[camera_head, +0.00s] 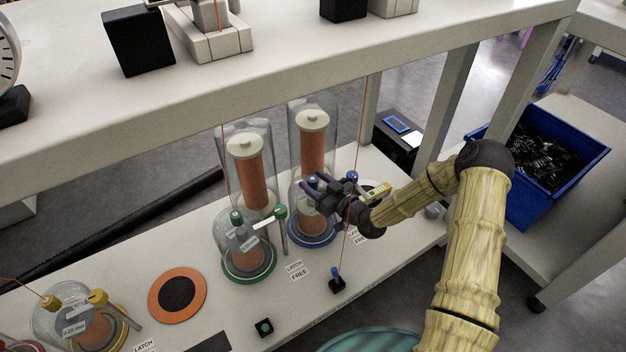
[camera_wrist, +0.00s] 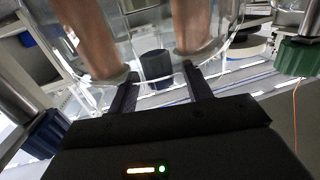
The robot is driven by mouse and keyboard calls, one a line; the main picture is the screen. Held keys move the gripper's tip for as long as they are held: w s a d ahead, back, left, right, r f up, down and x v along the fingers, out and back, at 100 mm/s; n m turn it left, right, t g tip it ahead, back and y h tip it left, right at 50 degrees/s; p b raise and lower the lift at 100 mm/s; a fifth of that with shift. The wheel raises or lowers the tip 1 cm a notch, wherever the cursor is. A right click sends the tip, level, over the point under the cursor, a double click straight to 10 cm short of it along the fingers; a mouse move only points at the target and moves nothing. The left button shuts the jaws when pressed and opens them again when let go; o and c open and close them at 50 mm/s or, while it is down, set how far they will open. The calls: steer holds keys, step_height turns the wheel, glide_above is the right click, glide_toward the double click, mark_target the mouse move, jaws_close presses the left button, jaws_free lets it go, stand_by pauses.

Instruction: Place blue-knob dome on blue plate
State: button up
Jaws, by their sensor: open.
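The blue-knob dome (camera_head: 297,222) is clear glass and stands upright over a copper-coloured coil. A blue ring (camera_head: 318,243) lies around its foot. My gripper (camera_head: 316,183) is open at the top of this dome, by its knob. In the wrist view the dark blue knob (camera_wrist: 157,66) shows between and just beyond the two open fingers (camera_wrist: 160,88); I cannot tell if they touch it. A second blue knob (camera_head: 352,175) tops a post right of the dome.
A green-knob dome (camera_head: 249,262) with a green-topped post (camera_head: 280,211) stands close left. Tall glass-covered coils (camera_head: 245,170) stand behind. An orange plate (camera_head: 158,304) lies bare farther left. Thin orange cords hang from the shelf (camera_head: 290,75) overhead. A small blue-topped block (camera_head: 337,282) stands in front.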

steer(key=p+v, duration=0.3)
steer(key=v, duration=0.8)
steer(key=shift+p, duration=0.4)
steer(key=shift+w+r, duration=0.1)
steer(key=s+d+r+m+g+h, duration=0.4)
steer(key=s+d+r+g+h, duration=0.4)
steer(key=h, duration=0.3)
steer(key=s+d+r+m+g+h, duration=0.1)
steer(key=s+r+m, duration=0.4)
steer(key=s+r, duration=0.3)
steer(key=s, duration=0.2)
steer(key=shift+s+g, duration=0.4)
steer(key=shift+d+r, duration=0.1)
